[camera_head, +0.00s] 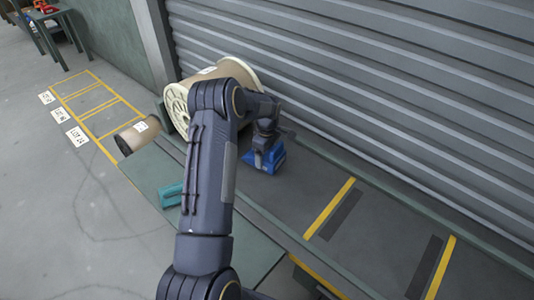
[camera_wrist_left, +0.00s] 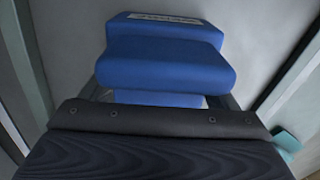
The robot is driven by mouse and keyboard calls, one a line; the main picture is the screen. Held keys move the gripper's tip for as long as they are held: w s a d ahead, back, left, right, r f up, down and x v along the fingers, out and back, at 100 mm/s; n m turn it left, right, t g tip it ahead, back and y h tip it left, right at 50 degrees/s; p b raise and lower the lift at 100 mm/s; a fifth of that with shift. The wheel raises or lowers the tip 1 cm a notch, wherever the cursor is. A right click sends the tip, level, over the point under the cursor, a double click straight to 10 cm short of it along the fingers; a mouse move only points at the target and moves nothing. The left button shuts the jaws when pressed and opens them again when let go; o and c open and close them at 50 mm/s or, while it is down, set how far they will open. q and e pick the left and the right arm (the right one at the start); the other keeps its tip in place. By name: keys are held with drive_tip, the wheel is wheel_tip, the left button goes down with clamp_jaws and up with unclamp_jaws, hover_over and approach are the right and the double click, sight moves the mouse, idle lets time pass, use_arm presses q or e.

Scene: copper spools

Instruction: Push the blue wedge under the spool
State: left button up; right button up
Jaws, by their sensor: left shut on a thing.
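The blue wedge (camera_head: 268,158) is at the end of my left arm, just right of the large spool (camera_head: 232,70), in the head view. My left gripper (camera_head: 262,150) is shut on the wedge; the wedge (camera_wrist_left: 165,65) fills the upper middle of the left wrist view, between the fingers. The large spool has cream flanges and a tan wound body and lies on its side against the shutter. My arm hides part of it. Whether the wedge touches the spool or the shelf cannot be told. My right gripper is not in view.
A smaller brown spool (camera_head: 138,136) lies left of my arm. A teal block (camera_head: 171,195) is on the green surface; a teal piece shows in the wrist view (camera_wrist_left: 287,141). The grey corrugated shutter (camera_head: 380,90) bounds the back. The yellow-striped track (camera_head: 375,225) at right is clear.

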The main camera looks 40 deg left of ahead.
use_arm(q)
drive_tip(key=shift+f, duration=0.1)
drive_tip(key=o, duration=1.3)
